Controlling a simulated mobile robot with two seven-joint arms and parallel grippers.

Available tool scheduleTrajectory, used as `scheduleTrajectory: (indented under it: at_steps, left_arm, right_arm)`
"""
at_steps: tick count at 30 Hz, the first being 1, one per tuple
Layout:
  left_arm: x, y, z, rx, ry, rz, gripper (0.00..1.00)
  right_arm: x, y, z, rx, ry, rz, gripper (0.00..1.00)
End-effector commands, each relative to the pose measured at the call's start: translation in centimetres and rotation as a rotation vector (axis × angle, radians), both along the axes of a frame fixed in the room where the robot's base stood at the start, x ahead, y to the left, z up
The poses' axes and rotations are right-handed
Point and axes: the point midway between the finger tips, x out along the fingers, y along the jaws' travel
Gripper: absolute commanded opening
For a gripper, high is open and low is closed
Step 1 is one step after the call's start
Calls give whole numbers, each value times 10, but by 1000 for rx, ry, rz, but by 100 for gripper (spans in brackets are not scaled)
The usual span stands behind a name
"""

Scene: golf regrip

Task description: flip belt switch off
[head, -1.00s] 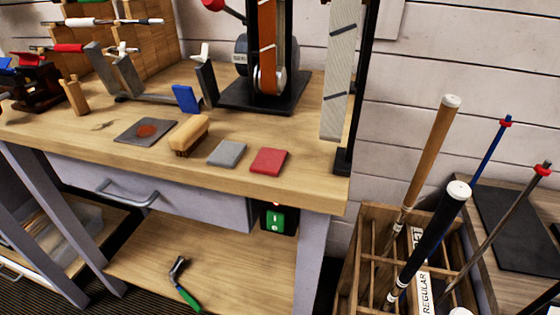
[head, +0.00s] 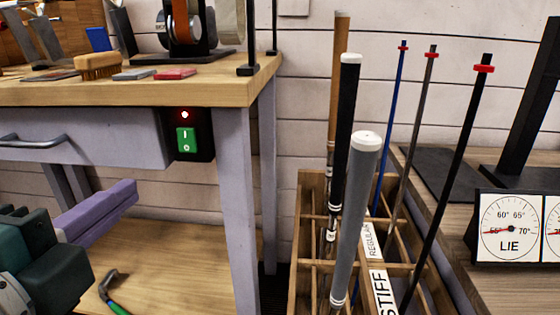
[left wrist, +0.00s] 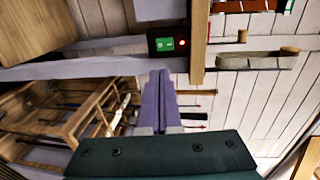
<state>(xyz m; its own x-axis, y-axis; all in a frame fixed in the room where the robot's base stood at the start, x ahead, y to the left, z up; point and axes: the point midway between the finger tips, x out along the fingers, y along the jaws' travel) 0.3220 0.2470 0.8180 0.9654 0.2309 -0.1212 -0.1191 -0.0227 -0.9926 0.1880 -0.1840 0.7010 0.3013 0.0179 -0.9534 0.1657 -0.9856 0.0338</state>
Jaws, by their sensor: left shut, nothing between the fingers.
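The belt switch is a black box (head: 204,147) under the bench top, beside the drawer at the bench's right leg. Its green rocker (head: 186,140) carries an I above an O, and a red lamp (head: 184,115) glows above it. I cannot tell which end of the rocker is pressed in. My left gripper (head: 133,187) has purple fingers, shut and empty, below and left of the switch and apart from it. In the left wrist view the fingertips (left wrist: 160,73) point toward the green rocker (left wrist: 164,44). My right gripper is not in view.
The bench top (head: 235,90) overhangs the switch, and a grey bench leg (head: 236,210) stands right of it. The drawer handle (head: 35,141) juts out at left. A wooden club rack (head: 305,210) stands further right. A green-handled tool (head: 112,290) lies on the lower shelf.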

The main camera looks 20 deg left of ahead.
Motion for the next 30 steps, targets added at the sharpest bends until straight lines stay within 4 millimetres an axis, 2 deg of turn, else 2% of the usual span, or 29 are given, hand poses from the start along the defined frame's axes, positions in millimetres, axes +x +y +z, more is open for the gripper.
scheduleTrajectory:
  at_steps: [8,13,24,30]
  left_arm:
    - [1,0,1,-3,-1,0,0]
    - [15,3,0,-4,-4,-1,0]
    - [85,21,-11,-2,-4,0,0]
    - [118,28,-15,-4,-2,2,0]
  right_arm:
    - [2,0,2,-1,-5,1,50]
    - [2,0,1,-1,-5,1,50]
    - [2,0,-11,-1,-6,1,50]
    - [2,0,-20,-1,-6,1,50]
